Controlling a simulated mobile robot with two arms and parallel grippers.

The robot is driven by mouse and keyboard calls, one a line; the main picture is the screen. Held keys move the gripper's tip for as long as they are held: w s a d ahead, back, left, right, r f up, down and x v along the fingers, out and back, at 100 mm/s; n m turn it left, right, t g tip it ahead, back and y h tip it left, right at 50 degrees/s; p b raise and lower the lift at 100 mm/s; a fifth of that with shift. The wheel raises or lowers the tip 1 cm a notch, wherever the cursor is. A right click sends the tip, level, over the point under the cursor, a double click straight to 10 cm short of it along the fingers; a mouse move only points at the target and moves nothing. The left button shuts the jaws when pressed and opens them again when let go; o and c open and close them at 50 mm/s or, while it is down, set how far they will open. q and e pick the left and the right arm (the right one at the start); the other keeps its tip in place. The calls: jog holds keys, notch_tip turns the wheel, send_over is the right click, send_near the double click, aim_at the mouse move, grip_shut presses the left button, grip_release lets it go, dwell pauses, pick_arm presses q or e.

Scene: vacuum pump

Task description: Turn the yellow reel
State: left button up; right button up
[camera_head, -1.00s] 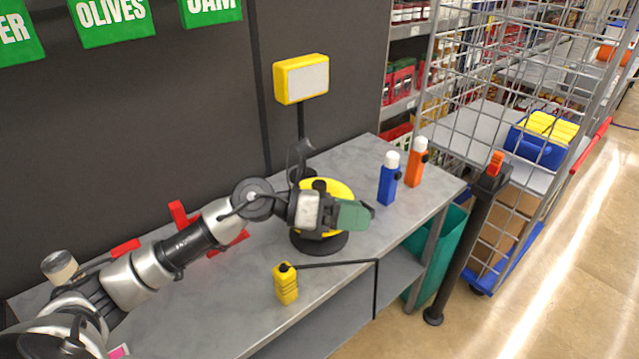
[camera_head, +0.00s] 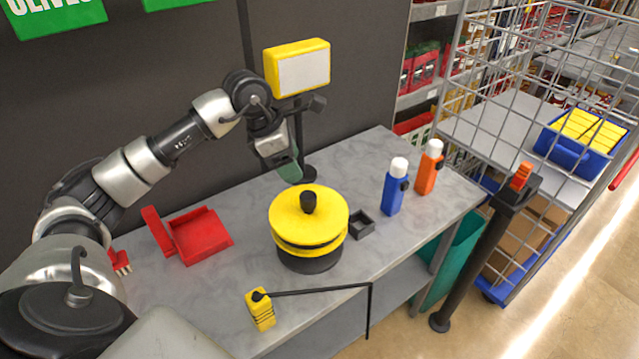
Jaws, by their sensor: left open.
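The yellow reel (camera_head: 290,222) sits on its black base on the grey workbench, in the middle of the head view. It is a round yellow disc over a second yellow layer. A black knob (camera_head: 308,202) stands upright on its top. My left gripper (camera_head: 289,170) is above and behind the reel, apart from it, pointing down beside the black post. It is open and nothing shows in it. A green pad shows on its near side, and the far finger is mostly hidden. My right gripper is not in view.
A yellow-framed sign (camera_head: 298,68) stands behind the reel. Blue (camera_head: 392,190) and orange (camera_head: 429,170) bottles stand to the right, and a small black square holder (camera_head: 362,224) sits beside the reel. A red tray (camera_head: 200,236) lies left.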

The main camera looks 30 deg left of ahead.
aim_at(307, 195)
pick_arm(q)
jog(key=f, duration=0.1)
jog(key=d+f+p, duration=0.1)
jog(key=f, duration=0.1)
jog(key=d+f+p, duration=0.1)
jog(key=f, duration=0.1)
jog(key=x, duration=0.3)
jog(key=shift+w+a+r+p, duration=0.1)
jog(key=shift+w+p, duration=0.15)
jog(key=shift+p, duration=0.15)
jog(key=shift+w+f, duration=0.15)
jog(key=shift+f, duration=0.6)
jog(key=shift+c, duration=1.5)
grip_shut()
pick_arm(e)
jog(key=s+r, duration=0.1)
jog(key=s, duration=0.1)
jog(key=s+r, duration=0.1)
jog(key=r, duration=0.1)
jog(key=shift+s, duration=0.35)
